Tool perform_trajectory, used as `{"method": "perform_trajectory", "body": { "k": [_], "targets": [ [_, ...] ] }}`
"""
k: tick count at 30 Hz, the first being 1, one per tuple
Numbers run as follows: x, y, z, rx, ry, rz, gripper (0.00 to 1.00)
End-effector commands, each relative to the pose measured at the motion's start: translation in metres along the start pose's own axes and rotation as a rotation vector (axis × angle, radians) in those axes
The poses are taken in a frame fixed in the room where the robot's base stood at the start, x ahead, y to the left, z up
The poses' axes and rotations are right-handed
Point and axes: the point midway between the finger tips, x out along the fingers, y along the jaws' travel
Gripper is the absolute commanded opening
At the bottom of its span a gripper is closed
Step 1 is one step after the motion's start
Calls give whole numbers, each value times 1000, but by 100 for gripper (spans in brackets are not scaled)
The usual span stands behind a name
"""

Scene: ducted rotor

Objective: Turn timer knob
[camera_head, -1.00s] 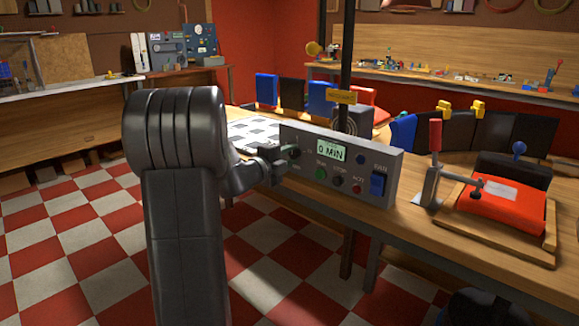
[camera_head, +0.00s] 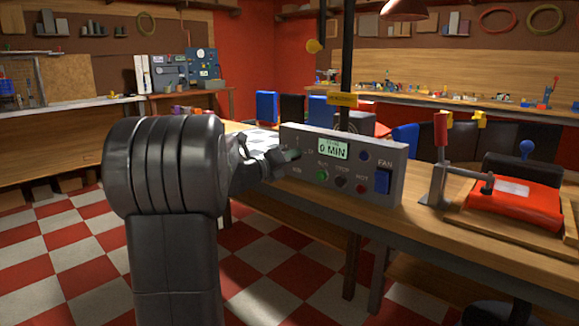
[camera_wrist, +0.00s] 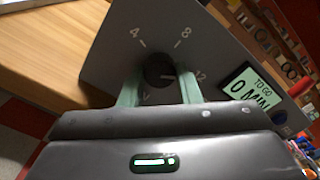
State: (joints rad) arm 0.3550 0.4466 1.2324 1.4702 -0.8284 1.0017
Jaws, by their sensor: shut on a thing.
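The timer knob (camera_wrist: 159,72) is a round black knob on a grey control panel (camera_wrist: 110,45), with the marks 4, 8 and 12 around it in the wrist view. The display (camera_wrist: 248,88) reads 0 MIN under TO GO. My gripper (camera_wrist: 160,90) has its two pale green fingers on either side of the knob, shut on it. A light pointer line on the knob faces right, towards the 12. In the head view my gripper (camera_head: 282,157) is at the left end of the panel (camera_head: 295,133) and hides most of the knob.
The panel stands at the front edge of a wooden table (camera_head: 330,210). It also carries a green button (camera_head: 322,175), a red button (camera_head: 362,188) and a blue FAN switch (camera_head: 383,181). A red toggle clamp (camera_head: 440,150) and a red pad (camera_head: 515,203) are to the right.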

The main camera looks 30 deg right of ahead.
Motion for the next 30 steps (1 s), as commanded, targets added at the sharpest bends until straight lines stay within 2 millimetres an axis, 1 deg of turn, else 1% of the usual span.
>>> {"method": "perform_trajectory", "body": {
  "k": [1, 6, 12, 27, 28, 30],
  "targets": [
    [0, 2, -4, 29, 2, 0, 8],
    [0, 3, -3, 114, 3, 1, 8],
    [0, 2, -2, 168, 3, 1, 8],
    [0, 1, -2, 188, 4, 1, 8],
    [0, 1, -2, 188, 4, 1, 32],
    [0, 1, -2, 188, 3, 1, 46]
  ]
}}
